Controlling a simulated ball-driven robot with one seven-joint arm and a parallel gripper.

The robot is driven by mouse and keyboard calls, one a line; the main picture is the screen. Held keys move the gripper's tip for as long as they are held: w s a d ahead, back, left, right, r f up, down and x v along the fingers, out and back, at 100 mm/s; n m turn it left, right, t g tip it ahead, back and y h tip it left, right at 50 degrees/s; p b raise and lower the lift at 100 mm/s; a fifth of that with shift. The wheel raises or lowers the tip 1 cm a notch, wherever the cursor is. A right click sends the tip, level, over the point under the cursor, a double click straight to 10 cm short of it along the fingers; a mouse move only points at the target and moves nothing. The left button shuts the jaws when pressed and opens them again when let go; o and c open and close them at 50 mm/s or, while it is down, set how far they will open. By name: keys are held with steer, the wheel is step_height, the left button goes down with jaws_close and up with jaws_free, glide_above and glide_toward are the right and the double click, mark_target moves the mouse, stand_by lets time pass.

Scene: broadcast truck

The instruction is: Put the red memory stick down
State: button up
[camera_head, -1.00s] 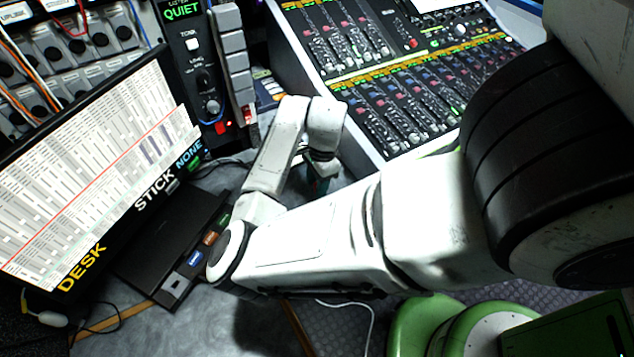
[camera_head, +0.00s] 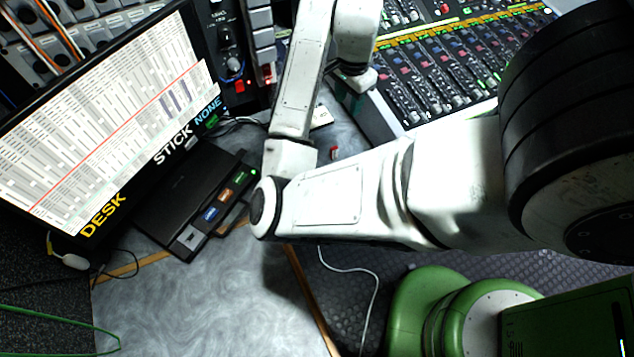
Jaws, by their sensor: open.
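The red memory stick (camera_head: 335,154) is a tiny red and pale piece on the grey desk, just right of my forearm. It lies apart from my gripper (camera_head: 350,93), which is up and to the right of it, near the mixing console's left edge. My gripper is open and looks empty; its fingers are small and partly hidden by the wrist. A black box (camera_head: 170,195) with blue, orange and green labelled slots stands to the left, beneath the monitor (camera_head: 100,120) that reads DESK, STICK, NONE.
The mixing console (camera_head: 440,75) fills the upper right. A small white card (camera_head: 321,117) lies on the desk behind my arm. A white cable (camera_head: 365,272) hangs past the wooden desk edge (camera_head: 308,300). The grey desk (camera_head: 190,300) is bare at lower left.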

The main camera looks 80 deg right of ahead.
steer(key=w+a+f+n+t+h, duration=0.1)
steer(key=w+a+f+n, duration=0.2)
steer(key=n, duration=0.5)
steer(key=w+a+f+n+h, duration=0.1)
steer(key=w+a+n+h, duration=0.15)
steer(key=a+n, duration=0.4)
steer(key=s+a+f+n+y, duration=0.2)
steer(key=a+f+n, duration=0.2)
steer(key=a, duration=0.5)
steer(key=s+a+f+n+y, duration=0.2)
steer(key=a+f+n, duration=0.3)
steer(key=a, duration=0.5)
steer(key=shift+s+a+n+y, duration=0.15)
steer(key=shift+s+n+y, duration=0.25)
steer(key=shift+n+y, duration=0.05)
